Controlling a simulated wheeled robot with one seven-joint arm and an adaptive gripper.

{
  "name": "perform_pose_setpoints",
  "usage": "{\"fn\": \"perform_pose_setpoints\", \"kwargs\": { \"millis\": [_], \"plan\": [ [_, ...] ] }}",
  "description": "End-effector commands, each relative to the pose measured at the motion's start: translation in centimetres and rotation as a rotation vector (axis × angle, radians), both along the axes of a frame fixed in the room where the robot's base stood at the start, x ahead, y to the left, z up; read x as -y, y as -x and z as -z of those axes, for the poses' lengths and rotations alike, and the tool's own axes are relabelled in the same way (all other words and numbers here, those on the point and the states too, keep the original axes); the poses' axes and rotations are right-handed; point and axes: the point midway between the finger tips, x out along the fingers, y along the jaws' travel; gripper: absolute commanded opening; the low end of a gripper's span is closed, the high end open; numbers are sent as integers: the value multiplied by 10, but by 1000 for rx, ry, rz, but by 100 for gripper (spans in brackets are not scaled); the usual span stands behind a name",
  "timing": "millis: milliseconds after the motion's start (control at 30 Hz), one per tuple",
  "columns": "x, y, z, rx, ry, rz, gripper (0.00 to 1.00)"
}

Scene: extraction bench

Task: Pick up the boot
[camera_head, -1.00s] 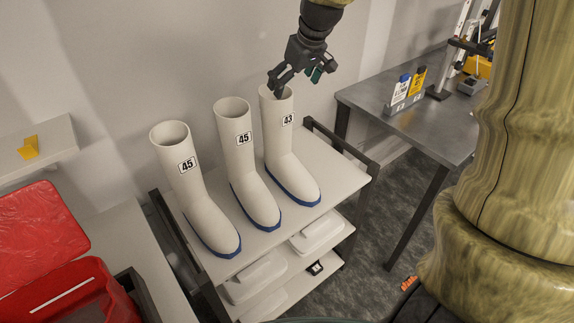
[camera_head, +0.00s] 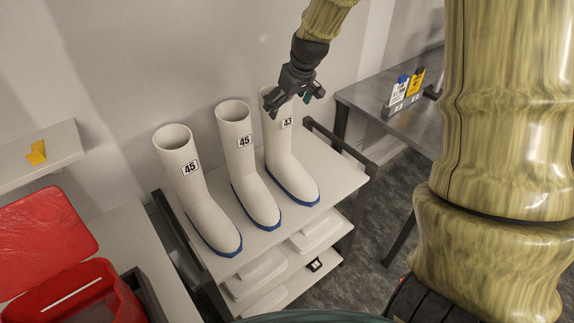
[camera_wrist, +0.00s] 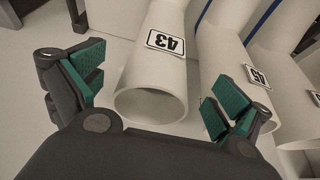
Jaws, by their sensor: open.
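Three white boots with blue soles stand upright in a row on the top shelf of a cart. The right boot, labelled 43 (camera_head: 287,155), is nearest my gripper. The middle boot (camera_head: 245,165) and the left boot (camera_head: 195,195) are both labelled 45. My gripper (camera_head: 291,105) is open at the top of the 43 boot and hides part of its rim in the head view. In the wrist view, the 43 boot's opening (camera_wrist: 150,104) lies between my two spread fingers (camera_wrist: 160,95), with no clear contact. A 45 boot (camera_wrist: 238,75) shows beside it.
The cart's top shelf (camera_head: 322,170) has dark side rails; lower shelves hold white items. A metal table (camera_head: 385,125) with bottles stands at right. A red container (camera_head: 75,295) sits at lower left. A wall shelf (camera_head: 62,148) holds a yellow item.

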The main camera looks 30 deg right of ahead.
Motion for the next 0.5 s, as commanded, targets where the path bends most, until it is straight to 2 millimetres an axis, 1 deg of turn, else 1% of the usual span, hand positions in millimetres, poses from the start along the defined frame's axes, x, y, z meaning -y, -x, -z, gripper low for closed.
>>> {"fn": "perform_pose_setpoints", "kwargs": {
  "millis": [300, 367, 500],
  "plan": [
    [0, -1, 3, 1, 0, 0, 100],
    [0, -1, 3, 1, 0, 0, 91],
    [0, -1, 3, 1, 0, 0, 65]
  ]
}}
